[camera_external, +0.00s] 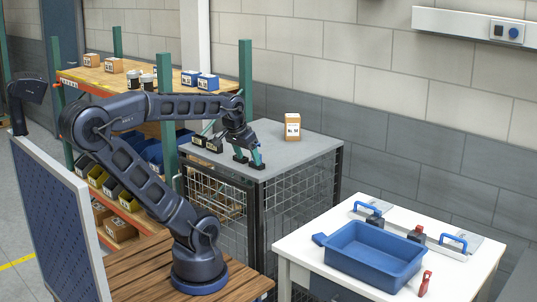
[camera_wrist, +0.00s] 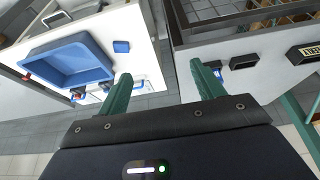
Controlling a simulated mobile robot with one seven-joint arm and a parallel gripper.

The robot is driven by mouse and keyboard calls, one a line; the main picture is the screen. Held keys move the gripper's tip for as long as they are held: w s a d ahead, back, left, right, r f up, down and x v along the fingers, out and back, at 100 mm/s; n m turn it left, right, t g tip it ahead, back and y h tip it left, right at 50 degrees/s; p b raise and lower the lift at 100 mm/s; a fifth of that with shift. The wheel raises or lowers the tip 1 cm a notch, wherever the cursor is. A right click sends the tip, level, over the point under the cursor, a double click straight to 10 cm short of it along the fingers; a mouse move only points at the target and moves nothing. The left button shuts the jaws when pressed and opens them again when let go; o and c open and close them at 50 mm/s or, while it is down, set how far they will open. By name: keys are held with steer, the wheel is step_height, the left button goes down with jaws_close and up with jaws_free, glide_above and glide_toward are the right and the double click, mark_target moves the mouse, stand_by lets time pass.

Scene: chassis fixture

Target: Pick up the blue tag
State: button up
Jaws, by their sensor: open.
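A small flat blue piece (camera_wrist: 122,47), which looks like the blue tag, lies on the white table beside the blue tray in the wrist view. In the external view, a blue piece (camera_external: 319,240) shows at the tray's left corner; I cannot tell whether it is separate from the tray. My gripper (camera_external: 248,157) is over the grey cabinet top, well left of the white table. In the wrist view, its two green fingers (camera_wrist: 160,74) are spread, with nothing between them.
The blue tray (camera_external: 374,254) fills much of the white table (camera_external: 300,249). Blue handles, dark blocks and a red-handled item (camera_external: 425,283) surround it. Small dark blocks (camera_wrist: 243,62) and an orange box (camera_external: 292,127) stand on the grey cabinet (camera_external: 315,143). A gap separates table and cabinet.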

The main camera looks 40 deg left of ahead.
steer(key=w+a+r+g, duration=0.1)
steer(key=w+a, duration=0.2)
steer(key=w, duration=0.2)
steer(key=w+a+r+g, duration=0.1)
steer(key=w+a+g, duration=0.1)
steer(key=w+a, duration=0.2)
steer(key=w+a+r+g, duration=0.1)
steer(key=w+a, duration=0.3)
steer(key=w, duration=0.2)
steer(key=shift+r, duration=0.35)
steer(key=shift+w+a+f, duration=0.1)
steer(key=shift+a+f, duration=0.05)
step_height(320, 180, down, 5)
steer(key=shift+f, duration=0.15)
steer(key=f, duration=0.3)
steer(key=shift+w+d+f, duration=0.25)
steer(key=shift+d+f, duration=0.1)
steer(key=shift+f, duration=0.75)
steer(key=c, duration=1)
